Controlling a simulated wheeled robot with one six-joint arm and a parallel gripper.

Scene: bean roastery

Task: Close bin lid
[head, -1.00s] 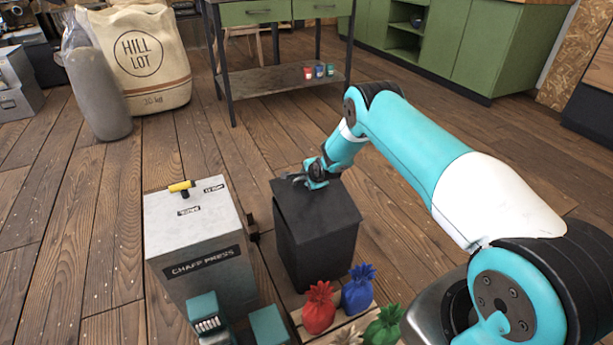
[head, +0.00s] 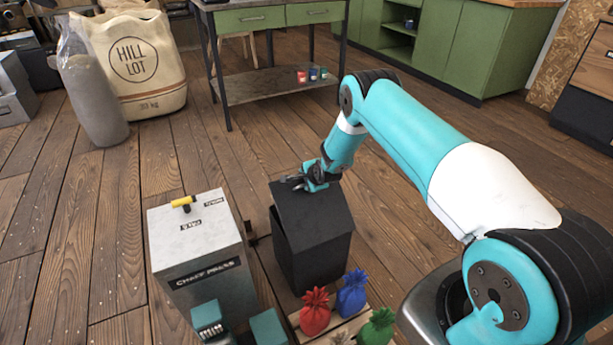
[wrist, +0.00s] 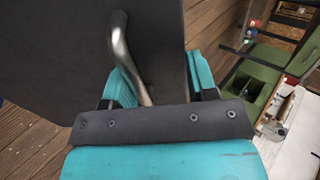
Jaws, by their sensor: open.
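The dark grey bin (head: 313,262) stands on the floor right of the chaff press. Its dark lid (head: 310,217) slopes down toward the front, with its far edge higher. My gripper (head: 302,181) is at the lid's far edge. In the wrist view the lid (wrist: 60,50) fills the upper left as a dark panel with a bent metal handle (wrist: 120,45). My gripper (wrist: 157,78) is open, its teal fingers on either side of the handle. Contact with the handle is unclear.
The chaff press (head: 200,245) stands close left of the bin. A workbench (head: 275,85) stands behind. Wooden floor is clear beyond the bin.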

